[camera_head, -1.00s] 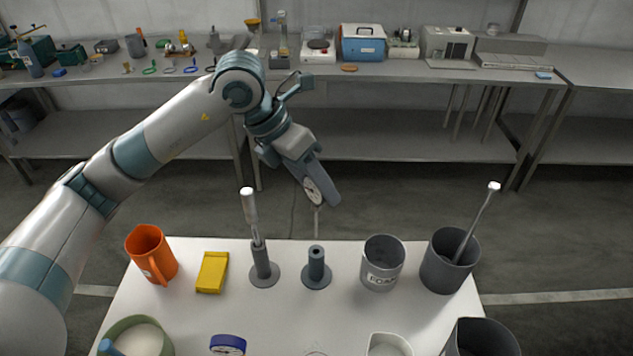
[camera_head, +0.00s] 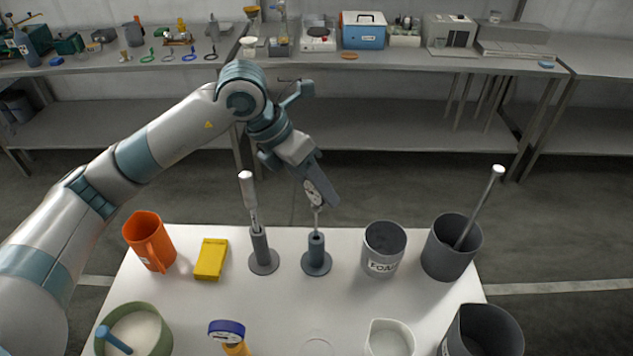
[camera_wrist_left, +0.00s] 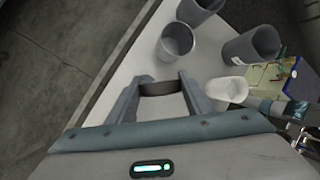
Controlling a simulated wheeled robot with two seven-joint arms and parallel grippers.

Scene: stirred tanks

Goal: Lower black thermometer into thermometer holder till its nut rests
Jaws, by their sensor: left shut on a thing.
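The black thermometer (camera_head: 313,192) has a round pale-faced dial and a thin stem pointing down. My left gripper (camera_head: 319,190) is shut on its dial head, above the far part of the white table. The thermometer holder (camera_head: 316,255) is a dark upright tube on a round base, directly below. The stem meets the tube's top in the head view; I cannot tell how far inside it is. The nut is too small to make out. In the left wrist view, the dark rim of the thermometer head (camera_wrist_left: 158,88) sits between the fingers.
A second grey holder (camera_head: 262,250) with a white-topped rod stands close left. A grey labelled beaker (camera_head: 383,250) stands right, then a larger grey container (camera_head: 447,260) with a rod. A yellow block (camera_head: 211,259) and orange jug (camera_head: 148,242) are left. A blue-rimmed dial (camera_head: 227,329) is in front.

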